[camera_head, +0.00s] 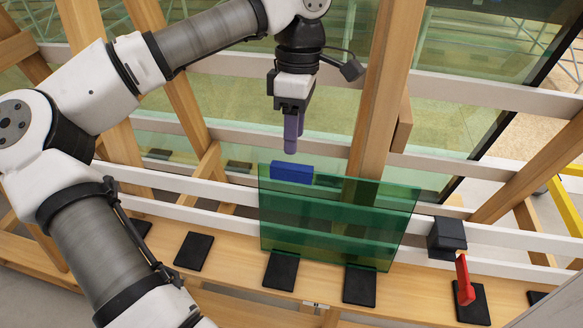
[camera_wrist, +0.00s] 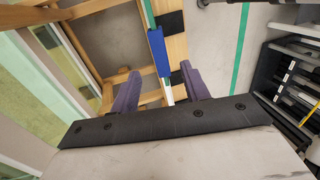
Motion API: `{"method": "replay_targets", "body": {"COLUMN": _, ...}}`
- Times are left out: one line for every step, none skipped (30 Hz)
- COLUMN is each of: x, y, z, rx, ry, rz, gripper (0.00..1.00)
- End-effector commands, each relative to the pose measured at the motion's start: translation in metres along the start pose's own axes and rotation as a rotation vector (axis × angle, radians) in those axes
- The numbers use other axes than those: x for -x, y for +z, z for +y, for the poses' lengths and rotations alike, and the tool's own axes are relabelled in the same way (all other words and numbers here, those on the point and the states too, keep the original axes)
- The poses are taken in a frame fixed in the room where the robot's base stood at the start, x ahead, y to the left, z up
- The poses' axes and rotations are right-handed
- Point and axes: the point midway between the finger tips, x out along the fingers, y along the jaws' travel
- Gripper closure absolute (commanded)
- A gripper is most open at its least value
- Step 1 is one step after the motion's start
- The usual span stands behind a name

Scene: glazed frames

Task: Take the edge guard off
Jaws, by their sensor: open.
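The edge guard (camera_head: 292,173) is a blue block on the top edge of a green glass pane (camera_head: 335,220), near its left corner. The pane stands upright on a wooden ledge, leaning against white rails. My gripper (camera_head: 292,146) points down just above the guard, apart from it, with purple fingers. In the wrist view the guard (camera_wrist: 159,52) lies beyond the gap between my two spread fingers (camera_wrist: 162,88), with nothing between them. The guard's far side is hidden.
Black pads (camera_head: 194,251) line the wooden ledge (camera_head: 225,268). A black block (camera_head: 446,236) and a red clamp-like part (camera_head: 464,280) are right of the pane. A wooden post (camera_head: 381,100) rises close behind, right of my gripper. Another glazed sheet leans behind the rails.

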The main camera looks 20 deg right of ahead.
Motion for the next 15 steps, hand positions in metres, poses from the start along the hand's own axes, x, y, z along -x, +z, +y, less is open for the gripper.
{"method": "replay_targets", "body": {"x": -0.007, "y": 0.0, "z": 0.0, "rx": -0.001, "ry": -0.001, "rz": -0.002, "gripper": 0.54}}
{"method": "replay_targets", "body": {"x": -0.011, "y": 0.0, "z": 0.0, "rx": 0.0, "ry": -0.001, "rz": -0.002, "gripper": 0.54}}
{"method": "replay_targets", "body": {"x": -0.015, "y": 0.0, "z": 0.0, "rx": 0.0, "ry": 0.0, "rz": -0.001, "gripper": 0.54}}
{"method": "replay_targets", "body": {"x": -0.017, "y": 0.0, "z": 0.0, "rx": 0.0, "ry": 0.0, "rz": -0.001, "gripper": 0.54}}
{"method": "replay_targets", "body": {"x": -0.019, "y": 0.0, "z": 0.0, "rx": 0.0, "ry": 0.001, "rz": -0.001, "gripper": 0.54}}
{"method": "replay_targets", "body": {"x": -0.021, "y": 0.0, "z": 0.0, "rx": 0.0, "ry": 0.001, "rz": -0.002, "gripper": 0.54}}
{"method": "replay_targets", "body": {"x": -0.022, "y": 0.0, "z": 0.0, "rx": 0.0, "ry": 0.001, "rz": -0.003, "gripper": 0.54}}
{"method": "replay_targets", "body": {"x": -0.024, "y": -0.001, "z": 0.0, "rx": 0.001, "ry": 0.0, "rz": -0.003, "gripper": 0.54}}
{"method": "replay_targets", "body": {"x": -0.028, "y": -0.001, "z": -0.001, "rx": 0.0, "ry": -0.001, "rz": -0.003, "gripper": 0.54}}
{"method": "replay_targets", "body": {"x": -0.031, "y": -0.002, "z": -0.001, "rx": 0.0, "ry": -0.001, "rz": -0.003, "gripper": 0.54}}
{"method": "replay_targets", "body": {"x": -0.035, "y": -0.003, "z": -0.001, "rx": 0.0, "ry": -0.001, "rz": -0.003, "gripper": 0.54}}
{"method": "replay_targets", "body": {"x": -0.041, "y": -0.004, "z": -0.001, "rx": 0.0, "ry": -0.002, "rz": -0.004, "gripper": 0.54}}
{"method": "replay_targets", "body": {"x": -0.046, "y": -0.005, "z": -0.002, "rx": 0.0, "ry": -0.002, "rz": -0.003, "gripper": 0.54}}
{"method": "replay_targets", "body": {"x": -0.051, "y": -0.006, "z": -0.001, "rx": 0.0, "ry": -0.002, "rz": -0.004, "gripper": 0.54}}
{"method": "replay_targets", "body": {"x": -0.058, "y": -0.005, "z": -0.001, "rx": -0.001, "ry": -0.001, "rz": -0.004, "gripper": 0.54}}
